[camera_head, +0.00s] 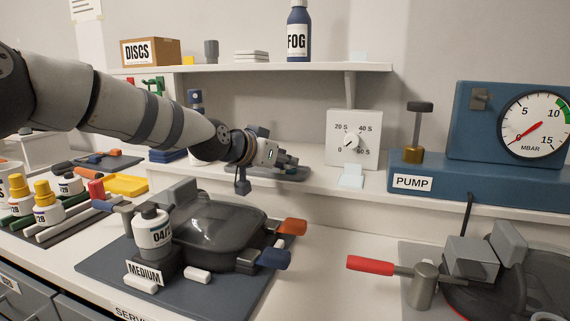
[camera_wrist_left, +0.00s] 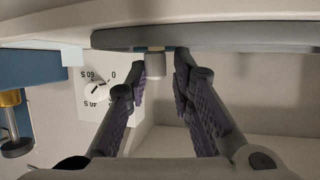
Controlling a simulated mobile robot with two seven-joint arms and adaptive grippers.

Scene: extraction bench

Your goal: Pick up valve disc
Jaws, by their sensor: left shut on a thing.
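My left gripper (camera_head: 284,161) reaches in from the left, low over a dark grey tray (camera_head: 262,174) on the lower shelf. In the left wrist view the padded fingers (camera_wrist_left: 160,68) close around a small pale grey piece (camera_wrist_left: 155,66) with a yellowish band beside it. It is probably the valve disc, but its disc shape is mostly hidden. It is close to the grey tray's edge (camera_wrist_left: 230,40); I cannot tell whether they touch. My right gripper is not in view.
A timer box (camera_head: 354,137) stands right of my gripper, with the blue pump (camera_head: 470,187) farther right. An upper shelf (camera_head: 290,68) holds a DISCS box (camera_head: 151,52) and a FOG bottle (camera_head: 298,32). A dark lidded vessel (camera_head: 220,235) stands in front, below the arm.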

